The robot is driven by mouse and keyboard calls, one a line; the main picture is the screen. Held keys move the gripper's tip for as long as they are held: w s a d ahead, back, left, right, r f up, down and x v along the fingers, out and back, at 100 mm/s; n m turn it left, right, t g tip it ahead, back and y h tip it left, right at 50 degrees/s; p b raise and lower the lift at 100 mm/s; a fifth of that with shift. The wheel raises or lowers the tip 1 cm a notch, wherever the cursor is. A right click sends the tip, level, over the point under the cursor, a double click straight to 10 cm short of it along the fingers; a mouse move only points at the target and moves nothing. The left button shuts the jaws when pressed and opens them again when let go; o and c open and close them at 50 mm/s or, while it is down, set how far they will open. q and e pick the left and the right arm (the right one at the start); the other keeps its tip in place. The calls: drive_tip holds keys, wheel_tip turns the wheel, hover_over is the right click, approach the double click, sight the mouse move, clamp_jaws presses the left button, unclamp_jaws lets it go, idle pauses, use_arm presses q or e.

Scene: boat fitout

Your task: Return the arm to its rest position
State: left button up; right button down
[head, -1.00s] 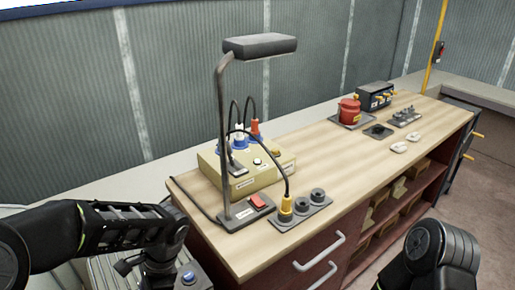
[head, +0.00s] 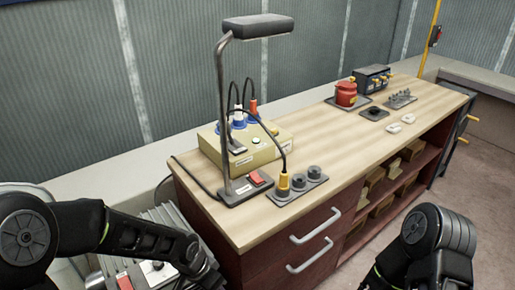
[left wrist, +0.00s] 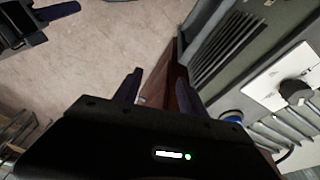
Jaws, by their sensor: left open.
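My left arm (head: 130,235) comes in from the left in the head view, bent low in front of a grey ribbed unit. Its hand is hidden there. In the left wrist view my left gripper (left wrist: 158,92) is open, with two dark fingers apart and nothing between them, above the floor beside the unit. My right arm (head: 430,245) shows at the bottom right of the head view, its hand out of frame. A dark shape with finger-like parts (left wrist: 57,11) at the wrist view's top left may be my right gripper; its jaw state is unclear.
The ribbed unit (left wrist: 225,42) with a white knob panel (left wrist: 287,80) is close to the left hand. The wooden bench (head: 335,175) carries a lamp (head: 257,26), a beige plug box (head: 265,148), a socket strip (head: 312,181) and a red canister (head: 346,94). Bare floor (left wrist: 130,40) is open.

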use_arm(q)
drive_tip(key=s+d+f+n+h, duration=0.1)
drive_tip(key=s+f+n, duration=0.3)
drive_tip(key=s+f, duration=0.4)
drive_tip(key=s+d+f+n+g+h, duration=0.1)
drive_tip(key=s+d+f+n, duration=0.2)
drive_tip(key=s+f, duration=0.6)
drive_tip(key=shift+f+n, duration=0.3)
drive_tip(key=shift+n, duration=0.8)
drive_tip(key=shift+a, duration=0.1)
